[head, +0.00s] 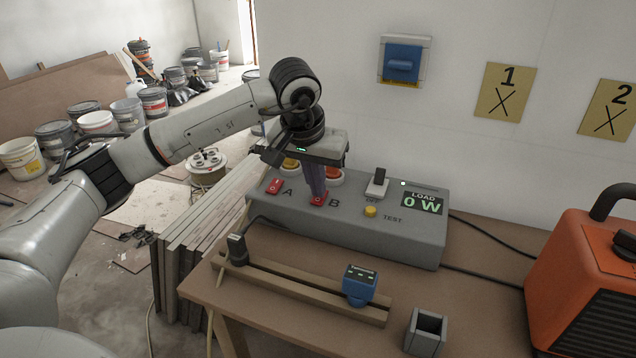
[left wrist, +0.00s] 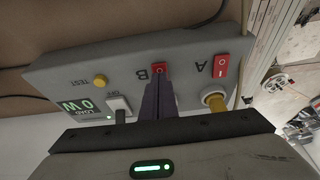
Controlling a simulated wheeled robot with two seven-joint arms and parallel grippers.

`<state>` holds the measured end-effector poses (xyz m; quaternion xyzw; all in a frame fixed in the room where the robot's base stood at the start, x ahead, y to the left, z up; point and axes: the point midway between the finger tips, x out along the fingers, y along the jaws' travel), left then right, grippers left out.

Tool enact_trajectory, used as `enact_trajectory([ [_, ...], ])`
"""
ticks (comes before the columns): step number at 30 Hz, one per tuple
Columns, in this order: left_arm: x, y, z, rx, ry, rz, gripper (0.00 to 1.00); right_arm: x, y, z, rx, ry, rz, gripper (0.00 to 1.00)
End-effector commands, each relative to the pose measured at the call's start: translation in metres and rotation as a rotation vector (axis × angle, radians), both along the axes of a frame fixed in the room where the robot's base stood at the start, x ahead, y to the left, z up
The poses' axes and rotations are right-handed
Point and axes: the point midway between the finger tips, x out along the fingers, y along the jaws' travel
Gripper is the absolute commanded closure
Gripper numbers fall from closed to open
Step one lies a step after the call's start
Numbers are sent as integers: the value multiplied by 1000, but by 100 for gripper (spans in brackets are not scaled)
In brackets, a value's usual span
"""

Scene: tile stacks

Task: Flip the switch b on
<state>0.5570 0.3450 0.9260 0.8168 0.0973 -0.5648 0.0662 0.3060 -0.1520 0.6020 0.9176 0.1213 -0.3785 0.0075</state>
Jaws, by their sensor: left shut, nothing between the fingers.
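Switch B (head: 318,200) is a small red rocker on top of the grey control box (head: 400,248), beside the letter B. My left gripper (head: 317,196) is shut and empty, with its purple fingers pointing down at switch B. Its fingertips are at the rocker and cover part of it; I cannot tell whether they touch. In the left wrist view, switch B (left wrist: 159,67) shows just past the fingertips (left wrist: 160,80). Switch A (head: 274,186) is a similar red rocker to the left. The display (head: 424,202) reads LOAD 0 W. My right gripper is not in view.
A yellow TEST button (head: 370,211) and a white lever switch (head: 377,183) sit on the box to the right. A wooden rail with a blue block (head: 360,285), a grey square holder (head: 426,332) and an orange heater (head: 590,270) stand on the table.

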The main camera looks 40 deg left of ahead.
Motion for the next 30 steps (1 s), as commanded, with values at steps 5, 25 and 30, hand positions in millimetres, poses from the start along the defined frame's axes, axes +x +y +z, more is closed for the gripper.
enact_trajectory([
  [5, -5, 0, 43, 0, -5, 2, 100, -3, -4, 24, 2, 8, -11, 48],
  [25, -40, -9, 125, -1, -5, 2, 100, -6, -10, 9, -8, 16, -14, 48],
  [30, -40, -9, 125, -1, -5, 2, 100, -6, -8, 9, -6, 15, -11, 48],
])
